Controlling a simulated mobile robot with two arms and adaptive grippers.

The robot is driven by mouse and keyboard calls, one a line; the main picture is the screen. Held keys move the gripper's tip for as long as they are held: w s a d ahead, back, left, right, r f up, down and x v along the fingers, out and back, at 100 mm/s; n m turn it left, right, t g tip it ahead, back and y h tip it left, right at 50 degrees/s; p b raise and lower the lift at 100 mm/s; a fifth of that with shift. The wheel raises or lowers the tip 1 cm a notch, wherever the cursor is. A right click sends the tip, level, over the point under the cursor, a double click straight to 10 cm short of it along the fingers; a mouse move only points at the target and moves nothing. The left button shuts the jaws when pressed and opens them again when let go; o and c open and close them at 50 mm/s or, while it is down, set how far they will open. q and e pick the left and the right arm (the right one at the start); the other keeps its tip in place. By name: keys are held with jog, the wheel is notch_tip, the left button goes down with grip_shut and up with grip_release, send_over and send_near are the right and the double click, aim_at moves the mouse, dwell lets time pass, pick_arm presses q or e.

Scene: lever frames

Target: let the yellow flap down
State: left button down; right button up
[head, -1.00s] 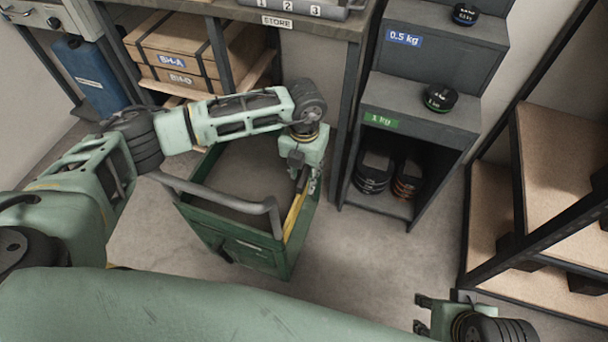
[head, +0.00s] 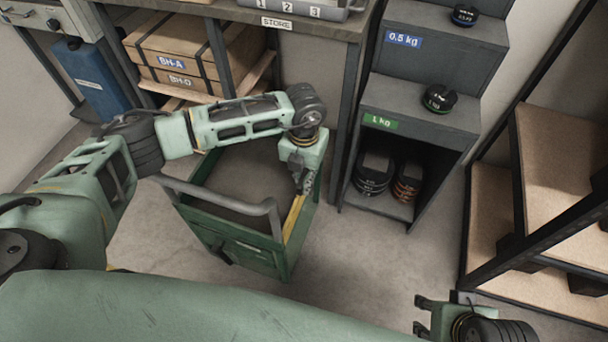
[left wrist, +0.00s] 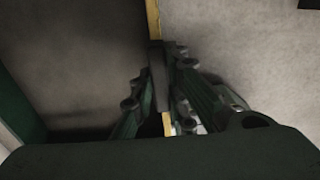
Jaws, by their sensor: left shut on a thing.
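The yellow flap (head: 294,216) shows as a narrow upright yellow strip along the right side of the green cart (head: 235,245). My left gripper (head: 304,186) reaches down to the far part of the flap's top edge and is shut on it. In the left wrist view the yellow edge (left wrist: 153,18) runs between the fingers of the left gripper (left wrist: 165,62). The fingers hide part of the edge. My right gripper (head: 422,314) is low at the bottom right, empty, with its fingers apart.
The cart has a grey push handle (head: 222,200). A dark stepped rack (head: 425,105) with weights stands to the right of the cart, and a shelf unit (head: 530,240) is farther right. Bare floor (head: 370,260) lies between them.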

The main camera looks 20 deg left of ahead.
pick_arm(q)
jog(key=shift+d, duration=0.4)
dwell(0.3)
jog(key=d+f+y+b, duration=0.4)
jog(key=d+f, duration=0.2)
jog(key=d, duration=0.3)
jog(key=shift+s+y, duration=0.35)
jog(key=shift+y, duration=0.05)
pick_arm(e)
jog(key=w+a+r+t+y, duration=0.1)
jog(key=w+r+t, duration=0.3)
jog(key=w, duration=0.3)
jog(key=w+a+r+t+y, duration=0.1)
jog(key=w+r+t, duration=0.3)
jog(key=w, duration=0.4)
jog(key=shift+a+r+t+y, duration=0.2)
jog(key=shift+a+t+y, duration=0.1)
jog(key=shift+a+t, duration=0.35)
pick_arm(q)
jog(key=shift+f, duration=0.1)
pick_arm(e)
jog(key=shift+w, duration=0.1)
